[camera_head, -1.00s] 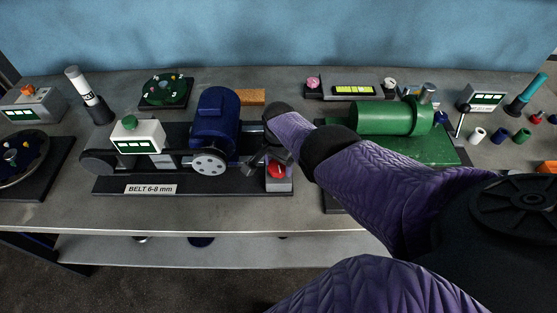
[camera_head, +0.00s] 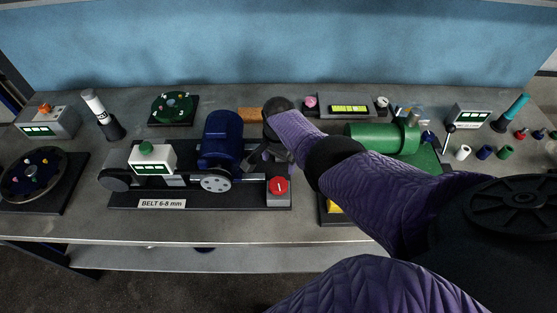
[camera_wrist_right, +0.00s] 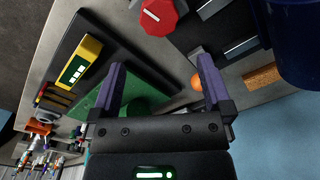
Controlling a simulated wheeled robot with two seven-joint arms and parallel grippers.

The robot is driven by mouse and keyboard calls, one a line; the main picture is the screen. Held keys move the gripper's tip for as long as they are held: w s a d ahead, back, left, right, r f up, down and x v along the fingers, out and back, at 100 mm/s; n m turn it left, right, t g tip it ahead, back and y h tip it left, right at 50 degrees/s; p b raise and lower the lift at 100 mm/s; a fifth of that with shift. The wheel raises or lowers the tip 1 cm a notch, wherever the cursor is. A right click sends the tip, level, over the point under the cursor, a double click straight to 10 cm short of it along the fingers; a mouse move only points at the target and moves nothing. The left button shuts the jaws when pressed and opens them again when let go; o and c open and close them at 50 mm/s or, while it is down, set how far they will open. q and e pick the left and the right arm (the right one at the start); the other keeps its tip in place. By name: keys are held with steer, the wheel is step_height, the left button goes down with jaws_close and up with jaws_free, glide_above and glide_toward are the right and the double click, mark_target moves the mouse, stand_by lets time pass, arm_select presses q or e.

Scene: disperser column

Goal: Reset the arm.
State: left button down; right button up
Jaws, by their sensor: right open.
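My right arm, in a purple sleeve, comes in from the right in the head view. Its gripper (camera_head: 262,156) hangs over the bench between the blue motor and the green cylinder, behind the red knob (camera_head: 278,186). In the right wrist view the two purple fingers (camera_wrist_right: 162,75) are wide apart with nothing between them. The red knob (camera_wrist_right: 160,16) also shows there, beyond the fingertips and apart from them. My left gripper is not in view.
The blue motor (camera_head: 221,137) and the belt unit with its label (camera_head: 162,204) stand left of my gripper. A green cylinder (camera_head: 372,138) on a green plate is partly behind my arm. A brown block (camera_head: 249,115) lies behind. The bench's front strip (camera_head: 150,228) is clear.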

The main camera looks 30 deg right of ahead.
steer(key=shift+f, duration=0.1)
steer(key=s+a+f+n+t, duration=0.2)
steer(key=s+a+n, duration=0.3)
steer(key=s+n, duration=0.45)
steer(key=s+a+r+n+t, duration=0.1)
steer(key=s+a+r+n, duration=0.2)
steer(key=s+r, duration=0.3)
steer(key=s+a+r+n+t, duration=0.1)
steer(key=s+a+r+n, duration=0.2)
steer(key=s, duration=0.4)
steer(key=s+d+f+g+b, duration=0.15)
steer(key=f+b, duration=0.65)
steer(key=f, duration=1)
steer(key=s+f+g+b, duration=0.15)
steer(key=f+b, duration=0.75)
steer(key=f, duration=0.9)
steer(key=s+d+f+b, duration=0.1)
steer(key=s+f+b, duration=0.3)
steer(key=f, duration=0.5)
steer(key=s+d+f+b, duration=0.1)
steer(key=s+f+b, duration=0.4)
steer(key=s+f, duration=0.4)
steer(key=shift+s+d+f, duration=0.15)
steer(key=shift+d, duration=0.2)
